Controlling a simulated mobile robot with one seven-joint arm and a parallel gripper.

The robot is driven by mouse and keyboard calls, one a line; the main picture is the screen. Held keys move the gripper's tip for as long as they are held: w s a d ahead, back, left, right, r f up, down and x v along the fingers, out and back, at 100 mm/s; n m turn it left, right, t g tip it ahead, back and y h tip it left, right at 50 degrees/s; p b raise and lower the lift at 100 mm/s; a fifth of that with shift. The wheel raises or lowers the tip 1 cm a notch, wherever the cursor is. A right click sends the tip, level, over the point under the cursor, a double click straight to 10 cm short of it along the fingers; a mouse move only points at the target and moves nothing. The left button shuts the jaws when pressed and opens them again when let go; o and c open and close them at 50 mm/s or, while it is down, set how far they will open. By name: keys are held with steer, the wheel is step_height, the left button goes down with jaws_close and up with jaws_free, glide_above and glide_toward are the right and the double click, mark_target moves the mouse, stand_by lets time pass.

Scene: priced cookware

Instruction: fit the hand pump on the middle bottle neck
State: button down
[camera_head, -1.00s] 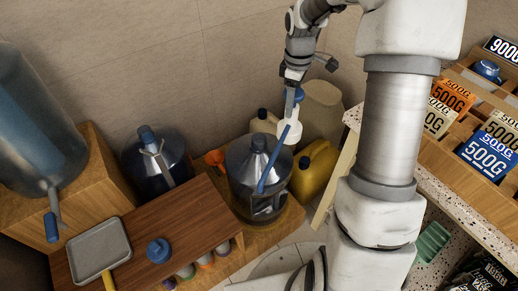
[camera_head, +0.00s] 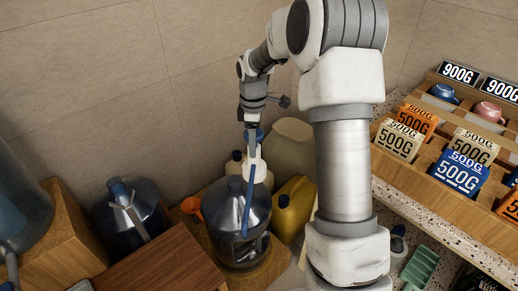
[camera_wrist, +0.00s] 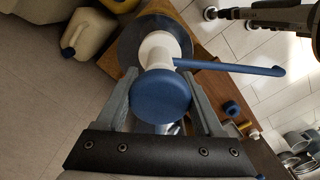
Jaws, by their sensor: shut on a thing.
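The hand pump (camera_head: 259,172) has a white body, a blue top and a long blue spout. My gripper (camera_head: 251,138) is shut on it, with one finger on each side below or beside the blue top (camera_wrist: 162,96) in the wrist view. The pump is about upright over the right-hand clear bottle (camera_head: 237,225), its spout crossing in front of that bottle. The bottle's neck is mostly hidden, and I cannot tell if the pump touches it. A second bottle (camera_head: 130,220) with a blue cap stands to the left. A third large bottle (camera_head: 20,210) is at the far left.
A yellow jug (camera_head: 294,208) and a beige container (camera_head: 290,150) stand close right and behind the bottle. An orange funnel (camera_head: 191,205) lies left of it. A brown wooden table (camera_head: 160,265) is at front left. Shelves with price cards (camera_head: 457,172) are at right.

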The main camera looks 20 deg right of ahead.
steer(key=w+a+f+b, duration=0.1)
steer(key=w+a+f, duration=0.3)
steer(key=a+f, duration=0.2)
steer(key=shift+w+f, duration=0.15)
steer(key=shift+f, duration=0.85)
steer(key=shift+b, duration=0.3)
steer(key=shift+f, duration=0.2)
jaws_free()
